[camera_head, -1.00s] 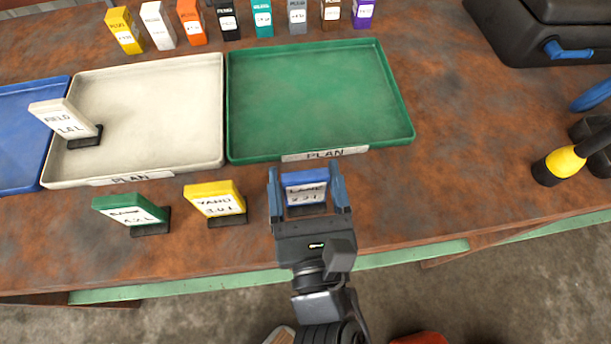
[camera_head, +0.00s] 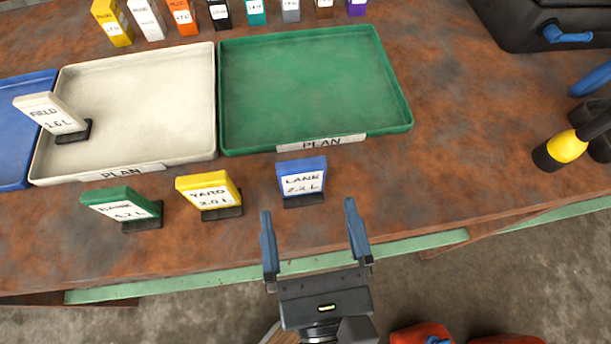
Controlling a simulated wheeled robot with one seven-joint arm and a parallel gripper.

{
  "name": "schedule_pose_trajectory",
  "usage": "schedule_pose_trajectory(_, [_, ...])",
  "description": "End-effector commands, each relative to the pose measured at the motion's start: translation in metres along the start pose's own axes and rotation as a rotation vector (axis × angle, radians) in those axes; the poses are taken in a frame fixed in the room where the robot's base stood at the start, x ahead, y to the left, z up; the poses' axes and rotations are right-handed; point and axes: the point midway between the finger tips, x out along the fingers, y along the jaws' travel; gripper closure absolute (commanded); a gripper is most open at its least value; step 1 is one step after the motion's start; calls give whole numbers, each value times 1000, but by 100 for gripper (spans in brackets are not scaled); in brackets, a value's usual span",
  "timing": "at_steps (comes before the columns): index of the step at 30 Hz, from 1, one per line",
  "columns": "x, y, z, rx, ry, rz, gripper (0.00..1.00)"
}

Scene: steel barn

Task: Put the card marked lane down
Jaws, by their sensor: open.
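The blue card marked lane (camera_head: 302,179) stands in its dark base on the rusty table, just in front of the green tray. Its white label faces me and reads LANE 2.2 L. My gripper (camera_head: 312,232) is open and empty, a short way nearer than the card and apart from it. Its two blue fingers point toward the table, with the card beyond their tips. The yellow yard card (camera_head: 208,192) and a green card (camera_head: 122,206) stand to the left of the lane card. The white field card (camera_head: 52,115) stands at the left of the cream tray.
The green tray (camera_head: 225,100) and cream tray (camera_head: 122,174) are empty apart from the field card. A blue tray (camera_head: 22,178) is cut off at left. Several coloured boxes (camera_head: 183,17) line the back. A black case (camera_head: 550,25) and yellow-black tool (camera_head: 566,148) are right. Table right of the lane card is clear.

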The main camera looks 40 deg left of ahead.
Motion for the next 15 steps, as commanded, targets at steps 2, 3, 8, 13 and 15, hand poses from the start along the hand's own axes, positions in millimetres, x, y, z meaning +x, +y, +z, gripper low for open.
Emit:
schedule_pose_trajectory(2, [-14, -1, -3, 0, 3, -3, 2])
schedule_pose_trajectory(3, [-20, -1, -3, 0, 3, -3, 2])
schedule_pose_trajectory(8, [-37, -1, -2, 0, 1, -2, 2])
schedule_pose_trajectory(13, [-45, 0, 0, 0, 0, -1, 2])
schedule_pose_trajectory(15, [-46, 0, 0, 0, 0, -1, 2])
